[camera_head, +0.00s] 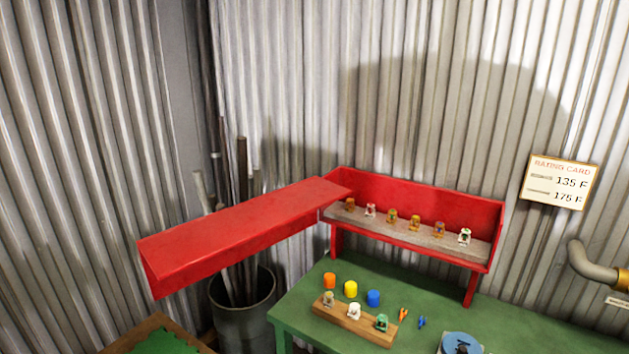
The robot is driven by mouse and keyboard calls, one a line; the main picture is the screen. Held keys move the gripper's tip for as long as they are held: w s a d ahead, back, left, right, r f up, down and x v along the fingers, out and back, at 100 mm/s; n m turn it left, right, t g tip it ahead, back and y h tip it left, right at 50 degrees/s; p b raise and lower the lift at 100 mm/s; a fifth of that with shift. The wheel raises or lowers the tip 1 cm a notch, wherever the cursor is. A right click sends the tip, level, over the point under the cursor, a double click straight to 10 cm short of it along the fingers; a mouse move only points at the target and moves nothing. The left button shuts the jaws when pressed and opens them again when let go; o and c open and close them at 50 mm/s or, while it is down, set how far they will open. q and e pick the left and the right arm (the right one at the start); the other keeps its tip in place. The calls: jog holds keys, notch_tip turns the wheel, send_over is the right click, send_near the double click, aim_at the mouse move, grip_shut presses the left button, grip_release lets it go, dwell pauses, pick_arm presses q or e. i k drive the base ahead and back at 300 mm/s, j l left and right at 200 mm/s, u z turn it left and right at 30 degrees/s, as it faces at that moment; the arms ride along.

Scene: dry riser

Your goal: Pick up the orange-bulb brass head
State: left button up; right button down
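A row of small sprinkler heads stands on the grey ledge (450,246) of the open red cabinet (420,200). The brass-coloured ones are the leftmost head (349,204), a head left of the middle (392,215), the one beside it (414,222) and another further right (439,229). Two whitish heads (370,210) (464,236) stand among them. The leftmost looks orange-brown, but the bulb colours are too small to tell surely. A wooden block (345,323) on the table holds a brass, a white and a green head. Neither gripper shows.
The red cabinet door (240,225) swings out to the left. The green table (300,310) carries orange, yellow and blue caps (351,289), small orange and blue items (403,314), and a blue round object (461,344). A bin of poles (243,310) stands left. A rating card (559,182) hangs right.

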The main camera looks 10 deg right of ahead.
aim_at(350, 210)
jog(key=z, duration=1.6)
jog(key=i+j+u, duration=0.5)
jog(key=i+u, duration=0.2)
